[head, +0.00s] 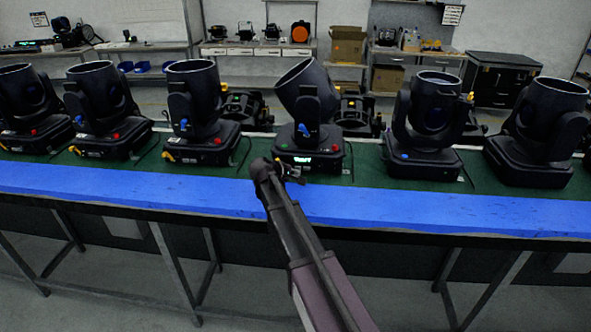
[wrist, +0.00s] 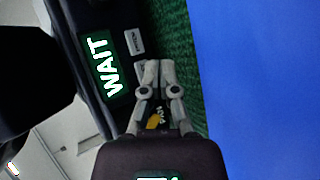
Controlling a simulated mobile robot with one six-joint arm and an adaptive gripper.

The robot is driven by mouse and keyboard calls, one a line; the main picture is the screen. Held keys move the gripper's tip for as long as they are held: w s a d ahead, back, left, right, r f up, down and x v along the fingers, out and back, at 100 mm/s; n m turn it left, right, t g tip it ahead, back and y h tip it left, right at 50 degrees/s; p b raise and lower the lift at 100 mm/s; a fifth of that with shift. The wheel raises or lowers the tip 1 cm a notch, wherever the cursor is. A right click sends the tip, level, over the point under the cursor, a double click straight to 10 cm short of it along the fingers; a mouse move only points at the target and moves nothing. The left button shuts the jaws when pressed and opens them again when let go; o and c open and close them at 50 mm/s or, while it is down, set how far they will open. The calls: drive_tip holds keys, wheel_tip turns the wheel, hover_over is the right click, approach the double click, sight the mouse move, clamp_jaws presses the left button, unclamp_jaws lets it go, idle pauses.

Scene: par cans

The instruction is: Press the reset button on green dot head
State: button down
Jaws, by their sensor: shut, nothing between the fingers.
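The green dot head (head: 306,105) is a black moving-head light with a tilted barrel and a small green dot (head: 284,147) on its base. Its lit display (head: 303,160) faces the front; in the wrist view the display (wrist: 107,75) reads WAIT. A small pale labelled plate (wrist: 134,42) sits beside the display; its lettering is too small to read. My gripper (head: 288,170) is at the base's front, just below the display. In the wrist view my gripper (wrist: 153,66) is shut and empty, fingertips close to the front panel beside WAIT. Whether they touch it cannot be told. No reset button is clearly visible.
Similar black heads stand to the left (head: 193,105) and right (head: 432,115) along the green mat (head: 235,172). A blue strip (head: 130,193) runs along the table's front edge. A yellow piece (wrist: 154,121) shows between my gripper's fingers, behind the tips.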

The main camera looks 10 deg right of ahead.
sight(294, 190)
drive_tip(key=shift+s+a, duration=0.25)
drive_tip(key=shift+s, duration=0.55)
drive_tip(key=shift+s+a, duration=0.25)
drive_tip(key=shift+s, duration=0.5)
drive_tip(key=shift+s+a, duration=0.25)
drive_tip(key=shift+s, duration=0.55)
